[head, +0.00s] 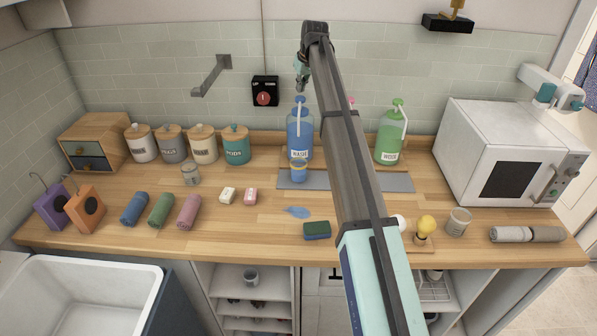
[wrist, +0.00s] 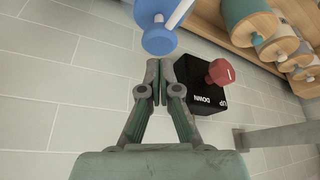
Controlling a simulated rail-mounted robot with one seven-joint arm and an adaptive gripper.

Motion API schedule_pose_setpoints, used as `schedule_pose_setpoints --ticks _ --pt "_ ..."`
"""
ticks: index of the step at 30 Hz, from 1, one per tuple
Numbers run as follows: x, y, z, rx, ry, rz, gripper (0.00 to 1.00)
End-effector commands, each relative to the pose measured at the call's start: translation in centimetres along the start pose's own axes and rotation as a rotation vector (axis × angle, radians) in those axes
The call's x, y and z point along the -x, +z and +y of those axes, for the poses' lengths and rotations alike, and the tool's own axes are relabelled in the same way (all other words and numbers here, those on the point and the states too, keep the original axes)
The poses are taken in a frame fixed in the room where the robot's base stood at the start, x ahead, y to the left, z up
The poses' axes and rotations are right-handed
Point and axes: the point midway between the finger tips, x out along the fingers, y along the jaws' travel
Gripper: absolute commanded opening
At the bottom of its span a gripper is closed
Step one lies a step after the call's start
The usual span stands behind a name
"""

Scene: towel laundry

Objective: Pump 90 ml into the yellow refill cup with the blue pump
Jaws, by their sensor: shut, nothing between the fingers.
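The blue pump bottle (head: 300,128), labelled WASH, stands upright at the back of the counter; its blue pump head also shows at the top of the wrist view (wrist: 158,38). A small cup with a yellowish rim and blue inside, seemingly the yellow refill cup (head: 299,173), stands on the grey mat directly in front of the bottle. Its fill level is too small to read. My gripper (wrist: 160,72) is shut and empty, its fingertips close to the pump head. In the head view, my gripper (head: 302,84) is just above the pump head; contact cannot be told.
A green pump bottle (head: 390,135) stands right; a pink one is mostly hidden behind my arm. A black switch box (head: 264,92) and a grey wall bracket (head: 211,76) are left of my gripper. A blue spill (head: 297,212) and sponge (head: 317,230) lie in front.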

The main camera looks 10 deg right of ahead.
Motion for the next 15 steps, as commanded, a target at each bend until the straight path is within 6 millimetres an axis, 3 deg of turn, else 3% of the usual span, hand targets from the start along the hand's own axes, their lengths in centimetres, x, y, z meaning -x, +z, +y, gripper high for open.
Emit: schedule_pose_setpoints --ticks 15 --pt "4.4 -1.9 0.0 0.000 0.000 0.001 0.00"
